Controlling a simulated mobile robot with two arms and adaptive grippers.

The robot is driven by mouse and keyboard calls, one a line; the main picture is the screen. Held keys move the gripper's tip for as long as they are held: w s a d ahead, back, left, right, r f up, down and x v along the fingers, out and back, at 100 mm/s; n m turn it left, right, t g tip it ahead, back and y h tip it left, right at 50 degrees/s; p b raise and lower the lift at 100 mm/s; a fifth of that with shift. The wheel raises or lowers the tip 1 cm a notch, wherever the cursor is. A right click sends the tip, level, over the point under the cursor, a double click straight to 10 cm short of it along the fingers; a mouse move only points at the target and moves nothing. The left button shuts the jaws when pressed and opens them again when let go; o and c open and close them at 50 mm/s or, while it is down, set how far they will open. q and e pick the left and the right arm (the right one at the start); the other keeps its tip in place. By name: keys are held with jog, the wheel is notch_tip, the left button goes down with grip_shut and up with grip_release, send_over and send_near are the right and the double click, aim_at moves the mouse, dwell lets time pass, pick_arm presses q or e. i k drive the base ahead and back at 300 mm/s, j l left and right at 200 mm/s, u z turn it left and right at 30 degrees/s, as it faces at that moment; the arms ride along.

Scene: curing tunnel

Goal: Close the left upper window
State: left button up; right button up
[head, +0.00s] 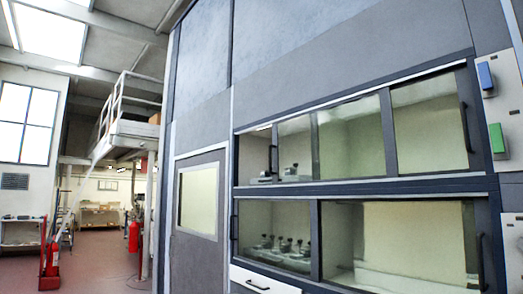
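The left upper window (295,139) is a sliding glass pane in the upper row of the grey tunnel wall. Its dark upright handle (273,151) stands a little right of the opening's left edge. A narrow gap (253,155) shows between that edge and the handle, so the window looks partly open. The pane seems to overlap the right upper window (428,127), whose handle (465,127) is at the far right edge. Neither of my grippers is in view.
Lower windows (395,240) sit under the upper row, with a white drawer (262,283) below. A control box with blue (485,76) and green (497,138) buttons is at right. A grey door (200,205) is left of the windows. Red floor (105,262) is open farther left.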

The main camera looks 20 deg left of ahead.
aim_at(388, 123)
jog(key=u, duration=0.15)
jog(key=i+j+z, duration=0.25)
jog(key=i+j, duration=0.7)
